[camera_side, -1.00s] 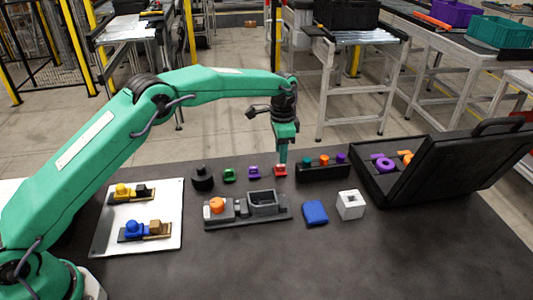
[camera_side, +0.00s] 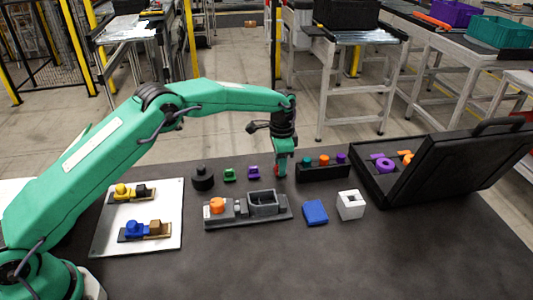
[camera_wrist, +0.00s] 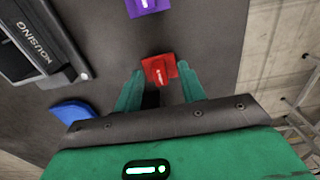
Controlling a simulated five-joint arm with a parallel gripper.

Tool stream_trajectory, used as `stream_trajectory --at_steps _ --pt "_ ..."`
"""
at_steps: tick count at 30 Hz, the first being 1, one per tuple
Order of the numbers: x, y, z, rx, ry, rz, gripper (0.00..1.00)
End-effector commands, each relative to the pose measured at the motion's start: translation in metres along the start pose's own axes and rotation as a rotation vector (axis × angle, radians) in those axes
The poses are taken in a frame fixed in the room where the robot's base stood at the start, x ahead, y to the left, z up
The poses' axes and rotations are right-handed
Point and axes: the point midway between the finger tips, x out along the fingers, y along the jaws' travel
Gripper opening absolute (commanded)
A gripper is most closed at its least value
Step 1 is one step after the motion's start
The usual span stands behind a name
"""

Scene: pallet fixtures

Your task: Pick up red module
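The red module (camera_wrist: 158,73) sits on the dark table between the two green fingers of my gripper (camera_wrist: 159,70) in the wrist view. A gap shows at the left finger; the right fingertip is close to the module's edge, and I cannot tell if it touches. In the side view my gripper (camera_side: 281,171) is lowered to the table over the red module (camera_side: 277,170), which it mostly hides. The gripper is open. The purple module (camera_wrist: 148,5) lies just beyond the red one; in the side view it is left of it, beside the green module (camera_side: 229,174).
A grey housing fixture (camera_side: 240,216) with an orange knob stands in front. A black rack (camera_side: 322,171) with coloured pegs is close on the right. A blue block (camera_side: 315,212), white cube (camera_side: 350,205), black cylinder (camera_side: 203,178) and open black case (camera_side: 400,195) are around. The front table is clear.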

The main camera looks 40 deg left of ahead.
Motion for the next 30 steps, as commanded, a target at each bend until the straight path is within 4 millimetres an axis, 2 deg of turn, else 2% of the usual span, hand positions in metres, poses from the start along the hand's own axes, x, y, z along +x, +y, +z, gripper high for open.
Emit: stream_trajectory --at_steps 1,7,20,25,30 --pt "0.0 0.0 0.0 0.0 0.0 0.0 0.4" --pt "0.0 0.0 0.0 0.0 0.0 0.0 0.01" --pt "-0.003 0.0 0.0 0.0 0.001 0.0 0.0" --pt "-0.013 0.0 -0.001 0.0 0.002 -0.002 0.0" --pt "-0.032 -0.001 -0.001 0.0 0.003 -0.002 0.0"
